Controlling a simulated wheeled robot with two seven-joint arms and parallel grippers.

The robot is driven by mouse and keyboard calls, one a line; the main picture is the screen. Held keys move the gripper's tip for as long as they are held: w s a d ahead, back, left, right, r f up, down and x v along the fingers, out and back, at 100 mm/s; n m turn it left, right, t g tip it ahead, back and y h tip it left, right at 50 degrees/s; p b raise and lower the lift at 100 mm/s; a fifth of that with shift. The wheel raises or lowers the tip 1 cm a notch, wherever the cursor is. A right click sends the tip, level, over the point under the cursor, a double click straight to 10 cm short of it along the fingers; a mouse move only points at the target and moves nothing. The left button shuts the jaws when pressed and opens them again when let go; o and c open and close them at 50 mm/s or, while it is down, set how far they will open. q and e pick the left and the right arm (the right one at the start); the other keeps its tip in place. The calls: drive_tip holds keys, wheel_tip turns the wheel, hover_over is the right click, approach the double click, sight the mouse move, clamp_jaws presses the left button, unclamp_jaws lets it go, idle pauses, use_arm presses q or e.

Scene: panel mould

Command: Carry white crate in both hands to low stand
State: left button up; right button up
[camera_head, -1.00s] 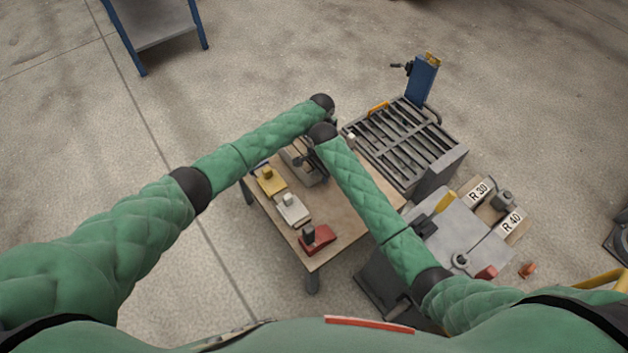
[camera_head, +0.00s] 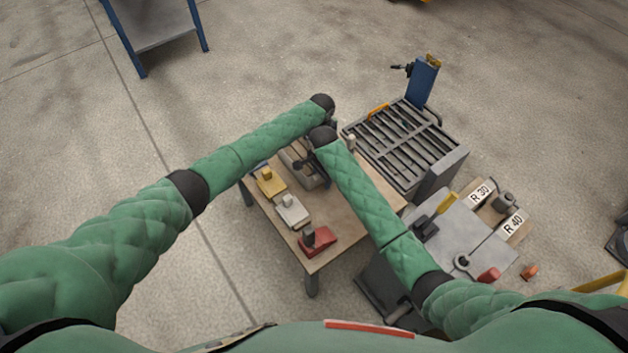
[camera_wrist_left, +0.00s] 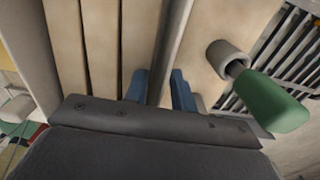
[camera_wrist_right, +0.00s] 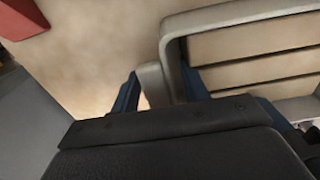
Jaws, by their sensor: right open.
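The white crate (camera_head: 297,168), greyish with wooden-looking slats inside, sits at the far end of the wooden table, partly hidden by my forearms. My left gripper (camera_wrist_left: 160,90) has its blue fingers on either side of the crate's grey wall (camera_wrist_left: 172,45), with no clear gap, and looks shut on it. My right gripper (camera_wrist_right: 163,92) is open, its fingers around the crate's rounded pale end (camera_wrist_right: 172,62), with a gap beside it. In the head view both grippers are mostly hidden by the arms. A blue-legged stand (camera_head: 160,35) with a grey top is at upper left, possibly the low stand.
The wooden table (camera_head: 345,235) also holds yellow (camera_head: 270,184), white (camera_head: 292,211) and red (camera_head: 317,243) blocks. A green-handled tool (camera_wrist_left: 272,102) stands beside the crate. A slatted grey rack (camera_head: 400,140) and a grey machine (camera_head: 465,235) are at right. Floor toward the stand is clear.

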use_arm(q)
wheel_tip(320, 180, up, 10)
drive_tip(key=shift+f, duration=0.1)
drive_tip(key=shift+r, duration=0.35)
use_arm(e)
drive_tip(key=shift+r, duration=0.1)
wheel_tip(320, 180, up, 12)
drive_tip(key=shift+f, duration=0.1)
idle(0.5)
